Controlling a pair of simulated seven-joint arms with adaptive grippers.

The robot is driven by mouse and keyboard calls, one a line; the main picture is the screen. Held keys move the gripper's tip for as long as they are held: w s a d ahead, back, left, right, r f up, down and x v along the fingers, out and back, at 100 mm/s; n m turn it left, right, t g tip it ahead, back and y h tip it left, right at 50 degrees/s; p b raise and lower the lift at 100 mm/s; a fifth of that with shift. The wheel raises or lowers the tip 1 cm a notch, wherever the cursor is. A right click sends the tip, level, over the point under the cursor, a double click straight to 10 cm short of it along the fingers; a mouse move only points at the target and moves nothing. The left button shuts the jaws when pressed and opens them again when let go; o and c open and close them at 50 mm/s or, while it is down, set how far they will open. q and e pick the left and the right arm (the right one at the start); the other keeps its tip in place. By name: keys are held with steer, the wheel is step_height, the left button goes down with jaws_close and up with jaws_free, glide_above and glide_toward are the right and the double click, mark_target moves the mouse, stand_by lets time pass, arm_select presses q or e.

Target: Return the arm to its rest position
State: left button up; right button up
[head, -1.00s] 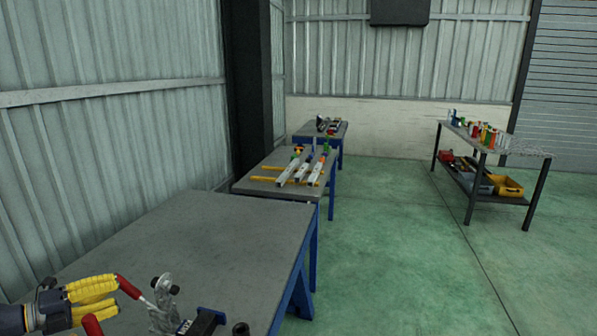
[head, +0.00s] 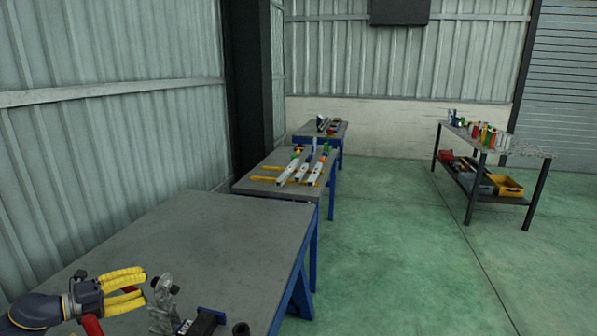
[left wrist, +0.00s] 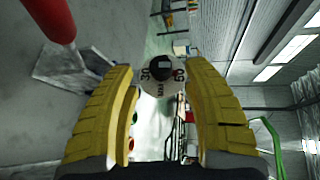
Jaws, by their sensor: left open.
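My left gripper (head: 140,285) has yellow padded fingers and is at the lower left of the head view, over the front of the near grey table (head: 190,240). Its fingers are spread with nothing between them. In the left wrist view the fingers (left wrist: 162,88) frame a round marked disc (left wrist: 160,78) that lies beyond them. In the head view a metal bracket with a round top (head: 164,290) stands just right of the fingertips. My right gripper is not in view.
A red handle (head: 92,325) is below the gripper, and it or a similar one shows in the left wrist view (left wrist: 52,18). A dark blue-black block (head: 205,322) sits right of the bracket. The table's far part is clear. A tool cart (head: 490,148) stands at right.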

mark_target(153, 281)
arm_select(q)
steer(key=x, duration=0.4)
steer(key=shift+w+d+r, duration=0.1)
steer(key=shift+w+d, duration=0.05)
steer(key=shift+r+n+g+y, duration=0.1)
steer(key=shift+n+g+y, duration=1.15)
steer(key=shift+g, duration=0.25)
steer(key=shift+n+g+y, duration=0.85)
steer(key=shift+g, duration=0.65)
steer(key=shift+n+g+y, duration=0.3)
steer(key=shift+n+g, duration=0.1)
steer(key=shift+g, duration=0.5)
